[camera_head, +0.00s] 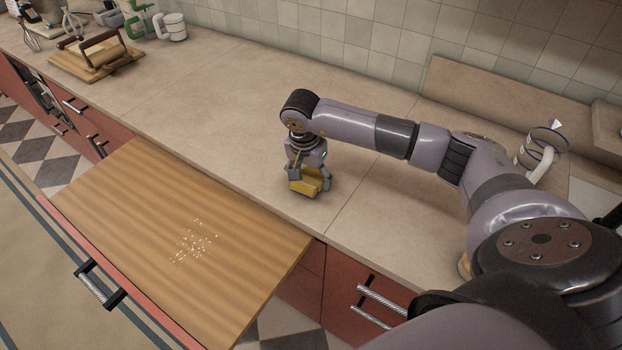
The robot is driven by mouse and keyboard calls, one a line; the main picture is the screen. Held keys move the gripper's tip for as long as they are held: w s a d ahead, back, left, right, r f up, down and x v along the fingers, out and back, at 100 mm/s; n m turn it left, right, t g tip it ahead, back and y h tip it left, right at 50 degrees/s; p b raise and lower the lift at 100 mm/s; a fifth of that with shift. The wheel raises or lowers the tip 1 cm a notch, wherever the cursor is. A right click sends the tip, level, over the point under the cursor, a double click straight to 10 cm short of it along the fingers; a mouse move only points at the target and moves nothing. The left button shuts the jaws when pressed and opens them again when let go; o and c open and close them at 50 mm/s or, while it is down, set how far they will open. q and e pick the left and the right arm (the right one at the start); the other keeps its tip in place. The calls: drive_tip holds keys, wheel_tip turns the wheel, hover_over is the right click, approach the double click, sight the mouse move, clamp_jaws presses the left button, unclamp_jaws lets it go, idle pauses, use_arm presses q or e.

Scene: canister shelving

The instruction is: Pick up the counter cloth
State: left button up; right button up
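The counter cloth (304,188) is a small yellow piece on the beige countertop near its front edge. My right gripper (308,178) points straight down onto it, with its fingers at the cloth and partly covering it. I cannot tell from this view whether the fingers are closed on the cloth or only around it. The cloth appears to be at counter level. My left gripper does not show.
A pulled-out wooden board (130,215) with pale crumbs (195,241) juts out in front of the counter (230,110). A cutting board (97,62) with a rolling pin and several mugs stand at the back left. The middle of the counter is clear.

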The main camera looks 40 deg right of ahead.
drive_tip(key=c, duration=0.7)
drive_tip(key=shift+r+b, duration=0.3)
drive_tip(key=shift+r, duration=0.55)
wheel_tip(320, 180, up, 11)
drive_tip(key=b, duration=0.3)
wheel_tip(320, 180, up, 6)
hover_over(309, 179)
drive_tip(key=shift+s+r, duration=0.2)
drive_tip(key=shift+r, duration=0.5)
